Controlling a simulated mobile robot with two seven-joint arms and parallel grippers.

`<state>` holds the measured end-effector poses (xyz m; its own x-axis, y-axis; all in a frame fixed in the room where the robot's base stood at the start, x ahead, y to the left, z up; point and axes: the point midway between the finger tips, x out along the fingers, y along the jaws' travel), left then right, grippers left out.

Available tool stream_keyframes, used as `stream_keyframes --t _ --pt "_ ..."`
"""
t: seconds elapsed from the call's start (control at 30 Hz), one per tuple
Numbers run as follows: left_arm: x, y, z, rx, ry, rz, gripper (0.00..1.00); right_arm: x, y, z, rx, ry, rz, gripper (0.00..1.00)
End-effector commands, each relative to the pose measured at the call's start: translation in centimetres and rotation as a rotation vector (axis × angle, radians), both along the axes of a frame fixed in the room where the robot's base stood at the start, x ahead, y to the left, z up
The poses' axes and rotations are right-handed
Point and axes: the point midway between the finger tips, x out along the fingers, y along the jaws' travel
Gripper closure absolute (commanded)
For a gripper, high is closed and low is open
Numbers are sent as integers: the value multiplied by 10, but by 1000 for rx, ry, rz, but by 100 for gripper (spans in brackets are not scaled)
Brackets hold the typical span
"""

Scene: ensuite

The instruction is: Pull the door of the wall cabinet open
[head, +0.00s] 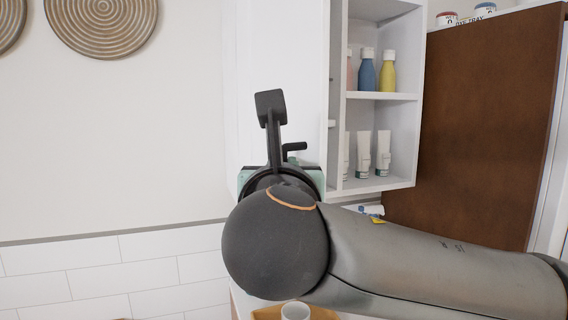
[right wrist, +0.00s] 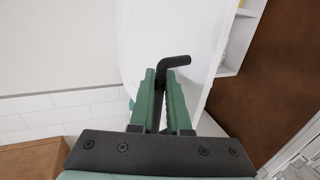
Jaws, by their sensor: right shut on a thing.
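The wall cabinet (head: 402,97) is white and hangs in the middle of the head view. Its shelves hold bottles and tubes. The door (head: 285,55) is a plain white panel left of these shelves, also in the right wrist view (right wrist: 190,30). My right gripper (right wrist: 163,100) is shut on this handle (right wrist: 174,62), whose bent end sticks out beyond the green fingers. In the head view my own forearm and wrist hide most of the fingers. My left gripper is not in view.
A tall brown panel (head: 475,120) stands right of the cabinet, with small jars (head: 447,18) on top. A white cup (head: 295,311) stands below my arm. Woven discs (head: 102,22) hang on the left wall. The space before that wall is clear.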

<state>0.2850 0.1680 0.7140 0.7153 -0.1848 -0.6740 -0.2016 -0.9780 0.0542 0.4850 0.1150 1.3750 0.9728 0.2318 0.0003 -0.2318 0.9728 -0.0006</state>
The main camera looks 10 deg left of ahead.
Motion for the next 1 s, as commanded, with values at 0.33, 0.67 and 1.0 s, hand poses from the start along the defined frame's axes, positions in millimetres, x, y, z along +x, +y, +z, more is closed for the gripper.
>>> stream_keyframes --t 0.33,0.67,1.0 --pt "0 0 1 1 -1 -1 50 1 1 1 1 -1 1 100" --pt "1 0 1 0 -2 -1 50 1 1 1 1 -2 1 100" --pt "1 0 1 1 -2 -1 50 1 1 0 1 -1 0 73"
